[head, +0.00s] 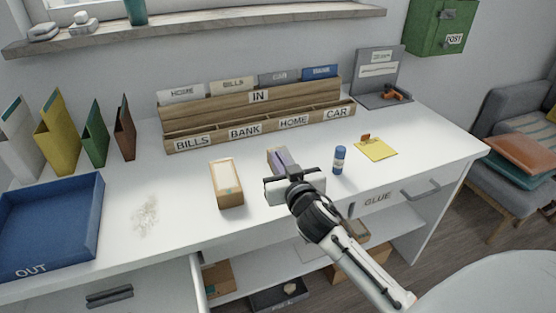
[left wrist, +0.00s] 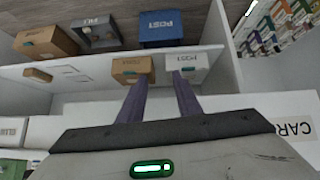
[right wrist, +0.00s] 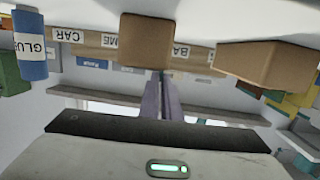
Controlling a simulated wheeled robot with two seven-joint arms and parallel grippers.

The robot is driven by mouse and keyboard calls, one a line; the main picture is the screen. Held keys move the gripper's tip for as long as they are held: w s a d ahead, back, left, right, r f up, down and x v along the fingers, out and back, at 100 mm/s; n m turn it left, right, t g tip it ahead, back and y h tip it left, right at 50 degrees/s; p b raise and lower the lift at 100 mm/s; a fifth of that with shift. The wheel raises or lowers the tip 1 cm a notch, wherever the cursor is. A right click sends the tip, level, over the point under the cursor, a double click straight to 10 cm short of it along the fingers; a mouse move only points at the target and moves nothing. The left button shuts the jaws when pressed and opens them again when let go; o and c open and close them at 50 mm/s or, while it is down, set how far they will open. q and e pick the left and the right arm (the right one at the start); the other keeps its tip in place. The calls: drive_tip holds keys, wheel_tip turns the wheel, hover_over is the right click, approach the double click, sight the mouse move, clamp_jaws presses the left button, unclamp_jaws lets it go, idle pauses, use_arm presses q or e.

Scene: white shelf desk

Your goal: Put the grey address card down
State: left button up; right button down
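I cannot make out a separate grey address card for certain in any view. My right gripper (head: 283,156) is over the middle of the white desk, in front of the wooden organizer. In the right wrist view its purple fingers (right wrist: 161,82) lie close together, and no card shows clearly between them. A grey card with a CAR tab (head: 279,77) stands in the organizer. A grey stand (head: 368,85) with white labels is at the back right. My left gripper shows only in its wrist view (left wrist: 160,84), fingers apart and empty, facing the shelf under the desk.
A wooden organizer (head: 172,143) has labelled slots. A tan box (head: 227,186), a glue stick (head: 339,160) and a yellow note pad (head: 376,150) lie around my right gripper. A blue OUT tray (head: 98,215) is at left. Several boxes, including a blue one (left wrist: 161,29), stand below.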

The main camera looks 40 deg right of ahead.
drive_tip(key=c, duration=2)
unclamp_jaws()
drive_tip(key=shift+f, duration=0.1)
drive_tip(key=shift+r, duration=0.2)
drive_tip(key=v, duration=1.2)
